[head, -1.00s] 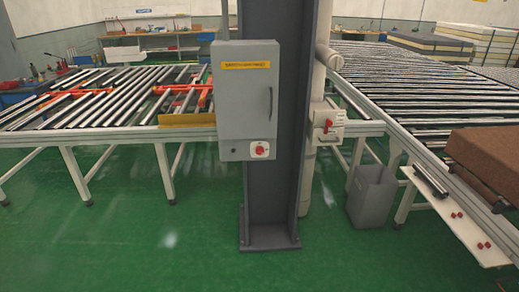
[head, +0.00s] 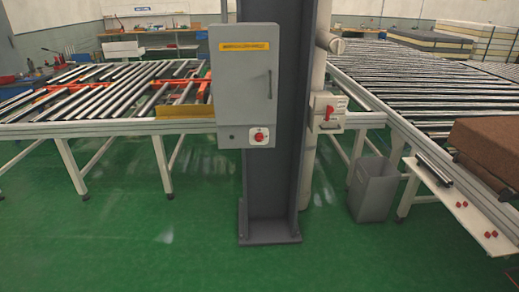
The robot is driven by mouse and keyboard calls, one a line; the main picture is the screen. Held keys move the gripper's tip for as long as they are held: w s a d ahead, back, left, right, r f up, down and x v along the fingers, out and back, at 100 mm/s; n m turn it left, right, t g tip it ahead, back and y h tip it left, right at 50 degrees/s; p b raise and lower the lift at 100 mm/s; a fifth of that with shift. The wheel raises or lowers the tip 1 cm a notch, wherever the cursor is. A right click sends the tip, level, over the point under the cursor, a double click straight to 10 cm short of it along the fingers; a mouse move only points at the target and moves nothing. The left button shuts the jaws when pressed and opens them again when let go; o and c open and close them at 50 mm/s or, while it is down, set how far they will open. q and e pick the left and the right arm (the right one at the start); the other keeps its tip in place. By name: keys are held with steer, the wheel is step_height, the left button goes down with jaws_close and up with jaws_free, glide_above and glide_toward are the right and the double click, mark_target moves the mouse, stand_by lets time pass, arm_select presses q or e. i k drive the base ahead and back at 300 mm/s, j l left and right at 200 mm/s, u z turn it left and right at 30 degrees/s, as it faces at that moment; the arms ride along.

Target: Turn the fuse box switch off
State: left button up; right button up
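A grey fuse box (head: 243,85) with a yellow label and a dark door handle is mounted on the dark steel column, its door shut. A red rotary switch (head: 259,137) on a white plate sits at its lower right. To the right, on the white pipe, is a smaller light box (head: 326,113) with a red lever handle (head: 328,112). Which of the two is the fuse box switch of the task I cannot tell for sure. Neither of my grippers is in view.
The steel column (head: 270,200) stands on a floor plate. A grey bin (head: 372,190) stands right of it. Roller conveyors (head: 420,85) flank both sides, and a brown block (head: 487,150) lies at the right. The green floor (head: 130,240) in front is clear.

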mark_target(258, 137)
steer(key=i+l+u, duration=0.15)
steer(key=i+l, duration=0.35)
steer(key=i+l+u, duration=0.15)
steer(key=i+l, duration=0.35)
steer(key=l, duration=0.15)
